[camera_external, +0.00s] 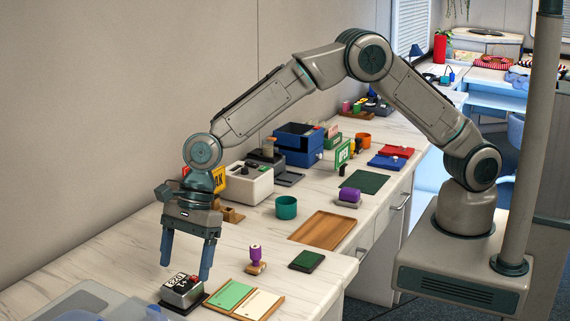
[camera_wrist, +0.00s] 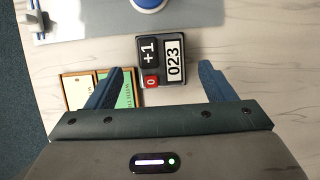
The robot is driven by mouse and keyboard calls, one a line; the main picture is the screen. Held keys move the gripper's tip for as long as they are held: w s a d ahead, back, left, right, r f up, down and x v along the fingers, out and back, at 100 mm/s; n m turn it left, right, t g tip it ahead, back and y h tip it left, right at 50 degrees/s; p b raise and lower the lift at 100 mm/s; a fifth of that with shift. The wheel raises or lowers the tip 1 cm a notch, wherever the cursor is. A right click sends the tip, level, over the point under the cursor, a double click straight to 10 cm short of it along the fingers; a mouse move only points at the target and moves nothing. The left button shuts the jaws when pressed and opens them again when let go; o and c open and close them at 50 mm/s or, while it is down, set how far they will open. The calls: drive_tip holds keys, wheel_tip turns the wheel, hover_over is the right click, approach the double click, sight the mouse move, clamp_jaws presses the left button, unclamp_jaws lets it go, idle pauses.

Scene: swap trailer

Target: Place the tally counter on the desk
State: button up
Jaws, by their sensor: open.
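The tally counter (camera_external: 181,290) is a small grey and black box with a number display and a red button. It sits on the marble-topped desk (camera_external: 120,262), near the front left end. The fingers also show in the wrist view (camera_wrist: 165,88).
Green and cream cards in a wooden holder (camera_external: 245,300) lie right of the counter. A purple-handled stamp (camera_external: 255,260) and a dark green pad (camera_external: 307,261) stand nearby. A wooden tray (camera_external: 322,231) lies farther back.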

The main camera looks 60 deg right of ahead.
drive_tip(key=w+d+r+n+t, duration=0.1)
drive_tip(key=d+r+n, duration=0.3)
drive_tip(key=d+r, duration=1.05)
drive_tip(key=s+d+r+n+t+h, duration=0.1)
drive_tip(key=s+d+n, duration=0.3)
drive_tip(key=d, duration=0.9)
drive_tip(key=s+d+r+n+h, duration=0.1)
drive_tip(key=s+d+n, duration=0.3)
drive_tip(key=d, duration=0.9)
drive_tip(key=shift+s+r+t+h, duration=0.4)
drive_tip(key=shift+s+h, duration=0.1)
drive_tip(key=shift+s, duration=0.35)
drive_tip(key=shift+o, duration=0.3)
drive_tip(key=s+d+f+n+h, duration=0.1)
drive_tip(key=s+d+f+n, duration=0.1)
drive_tip(key=s+d+n, duration=0.3)
drive_tip(key=s+d, duration=0.4)
drive_tip(key=s, duration=0.1)
drive_tip(key=shift+s+d+f+n, duration=0.15)
drive_tip(key=shift+s+f+n, duration=0.15)
drive_tip(key=shift+s, duration=0.05)
drive_tip(key=shift+s+d+f+h, duration=0.15)
drive_tip(key=shift+s+d+h, duration=0.05)
drive_tip(key=shift+s+h, duration=0.15)
